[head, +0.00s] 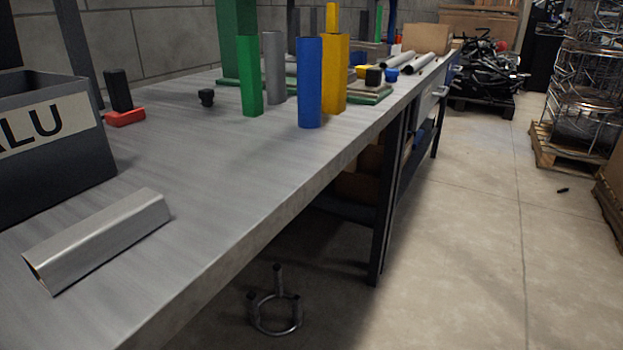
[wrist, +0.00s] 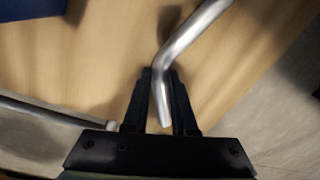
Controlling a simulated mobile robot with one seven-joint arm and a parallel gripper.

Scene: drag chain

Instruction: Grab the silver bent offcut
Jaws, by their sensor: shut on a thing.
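The silver bent offcut (wrist: 190,33) is a smooth metal piece with a bend near its lower end. In the wrist view it runs from the upper right down between the two dark fingers of my gripper (wrist: 160,74). The fingers are shut on it around the bend, and its short end points back toward the palm. The surface behind it is light brown and wood-like; I cannot tell whether the offcut touches it. Neither my gripper nor this piece shows in the head view.
A grey bench (head: 205,165) carries an angular silver profile (head: 100,240), a dark bin marked "ALU" (head: 50,150), and blue (head: 309,82), green (head: 250,76) and yellow (head: 333,72) upright blocks. A ringed metal object (head: 275,313) lies beneath. Floor at right is largely clear. A blue object (wrist: 30,9) is in the wrist view corner.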

